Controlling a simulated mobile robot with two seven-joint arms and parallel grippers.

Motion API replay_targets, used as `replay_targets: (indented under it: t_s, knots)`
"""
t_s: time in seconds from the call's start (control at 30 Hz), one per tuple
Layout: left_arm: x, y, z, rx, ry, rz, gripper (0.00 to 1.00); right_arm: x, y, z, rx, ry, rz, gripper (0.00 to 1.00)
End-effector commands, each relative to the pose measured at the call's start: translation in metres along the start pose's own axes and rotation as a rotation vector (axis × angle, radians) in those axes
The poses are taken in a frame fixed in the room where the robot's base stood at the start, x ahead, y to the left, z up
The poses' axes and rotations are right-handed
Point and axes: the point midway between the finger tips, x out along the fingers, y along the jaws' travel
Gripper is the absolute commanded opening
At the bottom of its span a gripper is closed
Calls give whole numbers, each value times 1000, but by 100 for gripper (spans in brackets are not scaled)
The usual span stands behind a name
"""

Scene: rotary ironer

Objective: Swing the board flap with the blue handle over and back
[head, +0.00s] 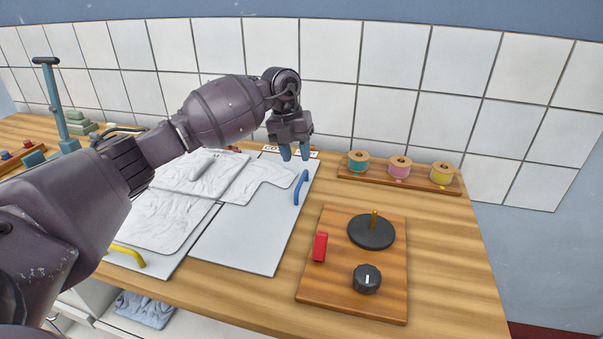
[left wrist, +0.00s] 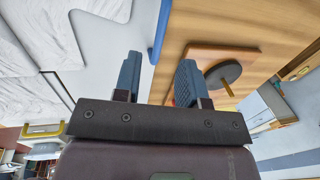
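The board flap (head: 250,238) is a pale flat panel, lying flat at the right side of the folding board. Its blue handle (head: 300,187) stands at the flap's right edge and also shows in the left wrist view (left wrist: 160,32). My left gripper (head: 295,153) hangs fingers-down above the far right part of the flap, a little behind and above the handle. Its two blue fingers are apart with nothing between them, and in the left wrist view the handle appears beyond the gap. A white garment (head: 180,200) lies across the board and partly onto the flap. My right gripper is not in view.
A yellow handle (head: 127,256) is at the board's near left. Right of the flap stands a wooden panel (head: 335,285) with a red block, dark knob and black disc. A rack with thread spools (head: 399,168) is behind it. A tiled wall closes off the back.

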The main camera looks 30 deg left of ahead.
Motion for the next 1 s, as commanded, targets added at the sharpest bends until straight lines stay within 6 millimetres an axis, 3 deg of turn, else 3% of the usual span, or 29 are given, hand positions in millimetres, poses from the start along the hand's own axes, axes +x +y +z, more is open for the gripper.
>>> replay_targets:
  t_s: [0.1,0.3,0.77,1.0]
  knots:
    - [24,0,0,0,4,-1,38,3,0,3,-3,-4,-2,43]
    - [48,0,0,0,2,-1,38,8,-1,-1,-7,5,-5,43]
    - [58,0,0,0,0,0,38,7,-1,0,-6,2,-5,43]
    - [58,0,0,0,0,0,4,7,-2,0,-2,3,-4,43]
